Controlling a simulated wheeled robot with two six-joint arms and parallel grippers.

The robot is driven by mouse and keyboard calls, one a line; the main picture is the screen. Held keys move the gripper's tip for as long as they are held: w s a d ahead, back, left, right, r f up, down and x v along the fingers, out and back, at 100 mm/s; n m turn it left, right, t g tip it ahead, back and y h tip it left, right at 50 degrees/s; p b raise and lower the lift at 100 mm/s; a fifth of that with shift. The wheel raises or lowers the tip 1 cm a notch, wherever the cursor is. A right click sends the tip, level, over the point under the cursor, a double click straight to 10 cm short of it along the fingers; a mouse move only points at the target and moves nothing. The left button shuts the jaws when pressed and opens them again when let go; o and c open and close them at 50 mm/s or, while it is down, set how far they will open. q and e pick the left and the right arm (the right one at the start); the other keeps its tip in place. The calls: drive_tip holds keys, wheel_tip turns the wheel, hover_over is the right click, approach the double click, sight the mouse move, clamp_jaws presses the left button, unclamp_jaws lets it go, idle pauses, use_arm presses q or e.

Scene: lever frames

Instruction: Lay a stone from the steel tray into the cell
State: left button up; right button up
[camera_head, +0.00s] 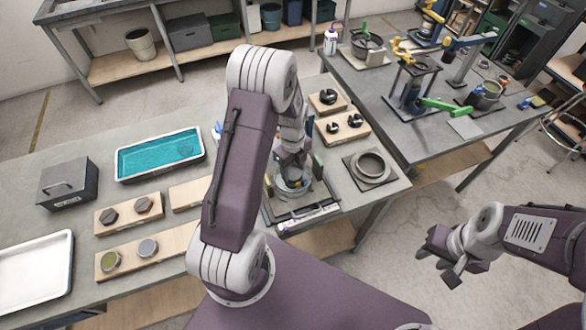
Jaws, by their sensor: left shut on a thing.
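My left gripper (292,158) points down just above a round, light-rimmed vessel (293,190) at the near right of the bench. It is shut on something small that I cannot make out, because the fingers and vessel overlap. I cannot tell whether this vessel or the grey ring-shaped dish (371,166) on a dark square plate is the cell. Dark round pieces (108,217) and paler ones (147,247) sit on wooden blocks at the left. I cannot identify a steel tray with certainty. My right gripper (443,262) is open and empty over the floor.
A teal-lined tray (160,154) and grey metal box (67,184) stand on the bench, with a white tray (62,245) at the left edge. Wooden blocks with black pieces (354,120) lie behind the dish. A second table (400,150) bears lever stands and pots.

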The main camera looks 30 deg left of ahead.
use_arm(q)
drive_tip(key=shift+a, duration=0.15)
drive_tip(key=shift+f, duration=0.15)
idle(0.6)
drive_tip(key=o, duration=1.5)
drive_tip(key=shift+w+r, duration=0.1)
drive_tip(key=shift+r, duration=0.35)
wheel_tip(320, 180, up, 8)
drive_tip(key=b, duration=0.1)
drive_tip(key=shift+r, duration=0.1)
